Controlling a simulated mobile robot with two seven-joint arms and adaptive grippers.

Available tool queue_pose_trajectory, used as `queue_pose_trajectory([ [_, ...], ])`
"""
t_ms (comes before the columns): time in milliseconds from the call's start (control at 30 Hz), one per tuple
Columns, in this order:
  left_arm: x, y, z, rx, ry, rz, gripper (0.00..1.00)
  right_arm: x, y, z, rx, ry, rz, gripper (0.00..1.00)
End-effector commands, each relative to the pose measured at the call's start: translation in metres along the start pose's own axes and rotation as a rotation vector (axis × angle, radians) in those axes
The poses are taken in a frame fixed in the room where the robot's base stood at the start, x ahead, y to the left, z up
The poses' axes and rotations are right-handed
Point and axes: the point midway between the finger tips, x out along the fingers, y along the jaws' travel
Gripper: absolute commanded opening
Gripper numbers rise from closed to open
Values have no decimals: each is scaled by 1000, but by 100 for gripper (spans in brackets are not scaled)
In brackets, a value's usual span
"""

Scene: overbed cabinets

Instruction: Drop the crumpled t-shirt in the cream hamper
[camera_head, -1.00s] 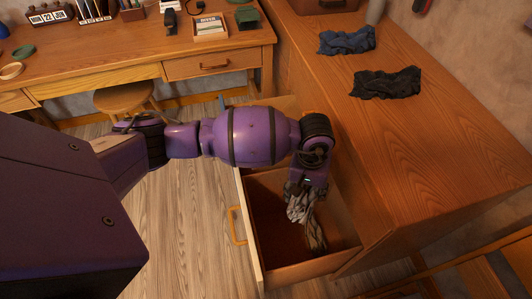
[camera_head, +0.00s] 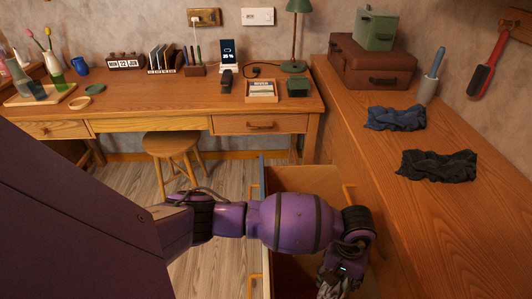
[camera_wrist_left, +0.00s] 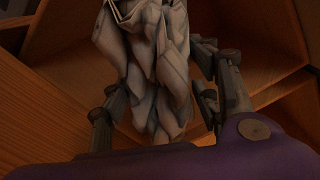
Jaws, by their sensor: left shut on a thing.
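My left gripper (camera_head: 338,280) is shut on a crumpled grey cloth (camera_wrist_left: 150,60), which looks like the t-shirt. In the left wrist view the cloth bunches between the fingers, and wooden panels show behind it. In the head view the gripper is above an open wooden drawer (camera_head: 286,282), and the cloth is mostly cut off at the bottom edge. I see no cream hamper in these frames. My right gripper is not in view.
A dark blue cloth (camera_head: 396,118) and a black cloth (camera_head: 437,166) lie on the wooden cabinet top (camera_head: 420,235) at right. Brown and green cases (camera_head: 372,66) stand behind them. A desk (camera_head: 170,106) and a stool (camera_head: 170,146) are at the back. Floor shows at left.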

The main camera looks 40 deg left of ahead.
Motion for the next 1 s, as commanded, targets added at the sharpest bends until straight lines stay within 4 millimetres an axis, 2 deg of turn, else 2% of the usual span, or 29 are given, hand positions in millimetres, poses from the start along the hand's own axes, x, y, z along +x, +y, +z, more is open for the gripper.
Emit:
queue_pose_trajectory([
  [133,-1,0,0,0,1,1,26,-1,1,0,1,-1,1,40],
  [167,-1,0,-1,0,1,1,57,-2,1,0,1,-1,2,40],
  [333,-1,0,0,0,1,0,78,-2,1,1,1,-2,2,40],
  [733,-6,0,-1,1,2,0,78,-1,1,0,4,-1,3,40],
  [867,-25,0,-2,2,5,-1,78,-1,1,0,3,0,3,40],
  [1000,-55,-1,-2,3,6,-1,78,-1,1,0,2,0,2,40],
])
